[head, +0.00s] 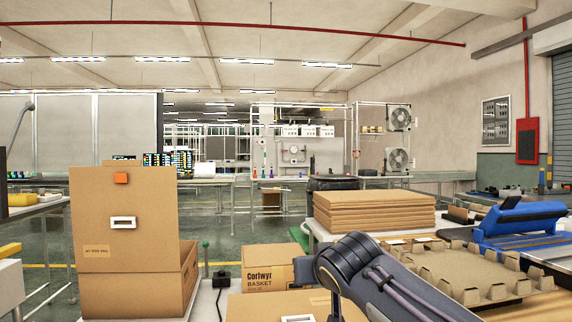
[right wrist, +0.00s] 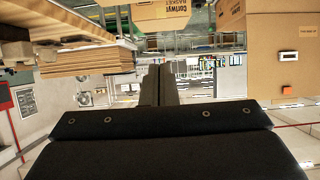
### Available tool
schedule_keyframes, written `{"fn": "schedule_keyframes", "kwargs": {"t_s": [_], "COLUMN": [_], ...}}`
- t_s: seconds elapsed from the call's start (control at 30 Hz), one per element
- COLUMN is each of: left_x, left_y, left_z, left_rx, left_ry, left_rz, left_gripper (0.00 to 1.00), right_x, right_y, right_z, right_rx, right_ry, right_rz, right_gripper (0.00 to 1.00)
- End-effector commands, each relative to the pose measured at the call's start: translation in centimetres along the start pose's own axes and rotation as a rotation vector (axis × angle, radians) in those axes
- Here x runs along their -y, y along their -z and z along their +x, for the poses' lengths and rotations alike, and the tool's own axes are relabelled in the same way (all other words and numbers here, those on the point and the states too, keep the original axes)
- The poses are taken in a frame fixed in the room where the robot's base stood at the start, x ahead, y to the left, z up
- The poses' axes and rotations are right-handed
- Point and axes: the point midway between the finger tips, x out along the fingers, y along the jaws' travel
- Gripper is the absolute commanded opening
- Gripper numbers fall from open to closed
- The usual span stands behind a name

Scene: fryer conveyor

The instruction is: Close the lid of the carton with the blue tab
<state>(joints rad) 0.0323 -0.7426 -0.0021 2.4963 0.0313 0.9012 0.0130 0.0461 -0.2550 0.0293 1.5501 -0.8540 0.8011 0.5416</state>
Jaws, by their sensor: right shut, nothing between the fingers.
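A brown carton (head: 135,290) stands at the left of the head view with its lid (head: 90,210) raised upright. The lid carries an orange tab (head: 121,179) and a white-framed handle slot (head: 123,222). A second cardboard surface (head: 250,308) with a white-framed slot (head: 297,318) shows at the bottom edge, cut off. I see no blue tab on either. In the right wrist view, which is upside down, my right gripper (right wrist: 157,75) is shut and empty, and the orange-tab carton (right wrist: 260,60) shows at the right. My left gripper is not in view.
A "Cortwyr Basket" carton (head: 268,268) stands behind, right of the open carton. Stacked flat cardboard (head: 370,212) lies farther right. A cardboard tray with upright tabs (head: 465,272) and a blue machine part (head: 522,218) are at the right. My arm crosses the bottom centre.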

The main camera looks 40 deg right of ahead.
Motion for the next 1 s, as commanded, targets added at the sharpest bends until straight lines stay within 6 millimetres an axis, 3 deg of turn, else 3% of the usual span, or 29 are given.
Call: {"fn": "schedule_keyframes", "kwargs": {"t_s": [0.23, 0.47, 0.7, 1.0], "left_x": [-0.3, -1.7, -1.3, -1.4], "left_y": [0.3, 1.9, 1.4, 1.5], "left_z": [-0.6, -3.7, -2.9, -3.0], "left_rx": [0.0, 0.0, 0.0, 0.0], "left_ry": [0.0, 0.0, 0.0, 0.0], "left_rz": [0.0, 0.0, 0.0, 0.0], "left_gripper": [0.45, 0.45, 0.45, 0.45], "right_x": [-0.1, -0.4, -0.5, -0.4], "right_y": [0.7, 4.8, 0.0, -2.8], "right_z": [-0.2, -1.3, -4.9, -7.7], "right_rx": [0.0, 0.0, -0.002, 0.0], "right_ry": [0.0, 0.002, 0.001, 0.003], "right_rz": [0.0, 0.0, -0.003, -0.002], "right_gripper": [0.0, 0.0, 0.0, 0.0]}}
